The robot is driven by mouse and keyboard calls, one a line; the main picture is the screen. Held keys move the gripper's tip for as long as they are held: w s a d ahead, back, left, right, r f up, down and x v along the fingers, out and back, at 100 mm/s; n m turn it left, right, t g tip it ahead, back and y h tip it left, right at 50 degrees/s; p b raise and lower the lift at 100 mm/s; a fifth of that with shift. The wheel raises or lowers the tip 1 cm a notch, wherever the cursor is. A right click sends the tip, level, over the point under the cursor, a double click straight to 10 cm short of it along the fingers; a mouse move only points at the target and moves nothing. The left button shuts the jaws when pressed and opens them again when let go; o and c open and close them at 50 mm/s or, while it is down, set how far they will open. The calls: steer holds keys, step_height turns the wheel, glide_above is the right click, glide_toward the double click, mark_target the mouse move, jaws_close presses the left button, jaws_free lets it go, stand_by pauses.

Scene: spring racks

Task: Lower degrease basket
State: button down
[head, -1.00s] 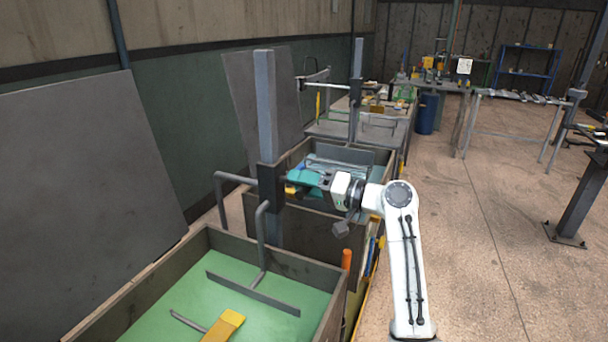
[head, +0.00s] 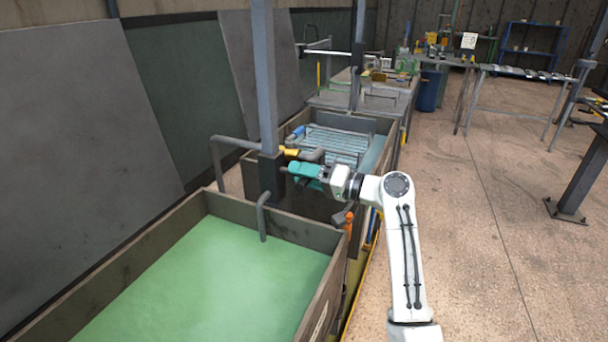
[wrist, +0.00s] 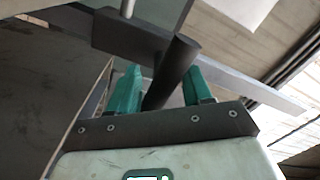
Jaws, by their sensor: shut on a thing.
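A dark sliding carriage (head: 270,178) sits on the grey upright post (head: 264,80) between two tanks. A bent grey rod (head: 262,215) reaches from it into the near tank (head: 300,257) of green liquid (head: 205,285). No basket shows above the liquid. My gripper (head: 303,172), with teal fingers, is at the carriage's right side. In the wrist view my gripper (wrist: 163,90) is shut on a dark round handle (wrist: 178,65) that sticks out from the carriage block (wrist: 125,35).
A second tank (head: 352,120) with a rack (head: 338,145) in it stands behind. An orange-topped object (head: 349,220) is at the near tank's right corner. Large dark panels (head: 80,120) lean on the left wall. The floor (head: 490,250) to the right is open.

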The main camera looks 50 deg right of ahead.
steer(key=c, duration=0.7)
jaws_free()
steer(key=shift+d+f, duration=0.1)
steer(key=shift+f, duration=0.45)
steer(key=shift+o, duration=0.3)
steer(key=shift+r, duration=0.1)
steer(key=v, duration=1)
steer(key=shift+s+b, duration=0.3)
steer(key=shift+s, duration=0.1)
steer(key=shift+d+r, duration=0.15)
